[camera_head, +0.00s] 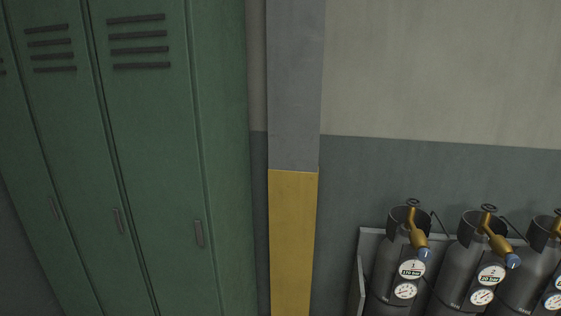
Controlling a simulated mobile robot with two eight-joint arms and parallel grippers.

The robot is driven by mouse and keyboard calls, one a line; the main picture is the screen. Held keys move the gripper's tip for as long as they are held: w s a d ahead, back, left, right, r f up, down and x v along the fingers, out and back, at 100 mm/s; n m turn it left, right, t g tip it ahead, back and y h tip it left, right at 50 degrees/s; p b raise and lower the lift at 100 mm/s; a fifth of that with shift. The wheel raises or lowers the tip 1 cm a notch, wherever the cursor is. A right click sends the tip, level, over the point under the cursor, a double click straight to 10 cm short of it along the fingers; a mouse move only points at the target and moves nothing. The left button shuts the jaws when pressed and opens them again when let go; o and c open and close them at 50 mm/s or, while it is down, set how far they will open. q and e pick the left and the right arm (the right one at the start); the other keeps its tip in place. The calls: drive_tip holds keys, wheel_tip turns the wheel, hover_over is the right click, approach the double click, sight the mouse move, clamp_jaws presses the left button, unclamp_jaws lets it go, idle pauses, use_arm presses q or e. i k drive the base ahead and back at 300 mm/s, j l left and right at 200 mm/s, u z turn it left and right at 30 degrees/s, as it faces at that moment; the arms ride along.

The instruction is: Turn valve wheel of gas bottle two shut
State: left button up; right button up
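Gas bottle two (466,262) is a dark grey cylinder with a round label marked 2 and a gauge below it. It stands at the lower right of the head view. Its small dark valve wheel (489,208) sits on top of a brass valve (494,236) with a blue end. I cannot tell from the picture whether the wheel is turned open or shut. The lower part of the bottle is cut off by the frame. Neither of my grippers shows in this view.
Gas bottle one (390,265) stands to the left of bottle two, and a third bottle (541,262) stands to its right, partly cut off. A grey rack (368,236) is around them. A grey and yellow pillar (293,240) and green lockers (160,180) are further left.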

sight(489, 208)
drive_tip(key=i+l+z, duration=0.2)
drive_tip(key=z, duration=0.25)
drive_tip(key=i+l+z, duration=0.25)
drive_tip(key=z, duration=0.25)
drive_tip(key=i+l+z, duration=0.2)
drive_tip(key=z, duration=0.25)
drive_tip(key=i, duration=0.05)
